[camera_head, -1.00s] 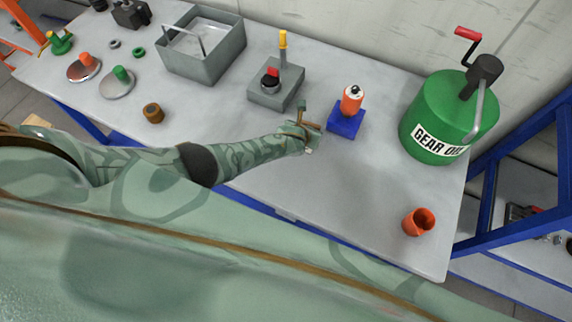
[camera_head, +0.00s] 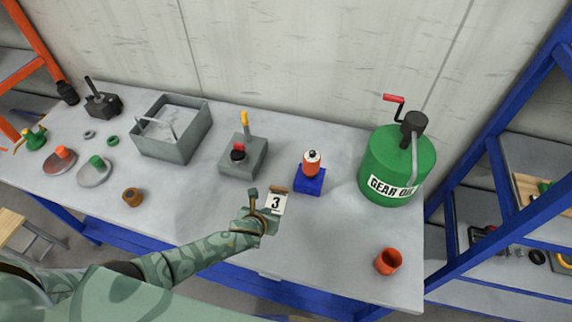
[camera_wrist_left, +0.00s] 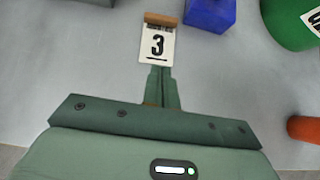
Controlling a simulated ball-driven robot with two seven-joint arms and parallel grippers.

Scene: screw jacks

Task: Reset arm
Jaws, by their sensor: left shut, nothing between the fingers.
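My left gripper (camera_head: 258,218) is over the front middle of the grey table (camera_head: 330,235). In the left wrist view its two fingers (camera_wrist_left: 161,86) are together with nothing between them. A white card marked 3 (camera_head: 276,203), with a brown strip or block along its top, shows just beyond the fingertips. It also appears in the left wrist view (camera_wrist_left: 157,46). Whether the fingertips touch the card I cannot tell. A screw jack with a blue base (camera_head: 309,183) and an orange body stands behind and to the right of the card. My right gripper is not in view.
A grey jack (camera_head: 236,165) and a grey bin (camera_head: 180,145) stand behind and left. A green gear oil can (camera_head: 392,160) stands right, an orange cup (camera_head: 387,262) near the front right corner. Blue shelving (camera_head: 500,130) rises at the right.

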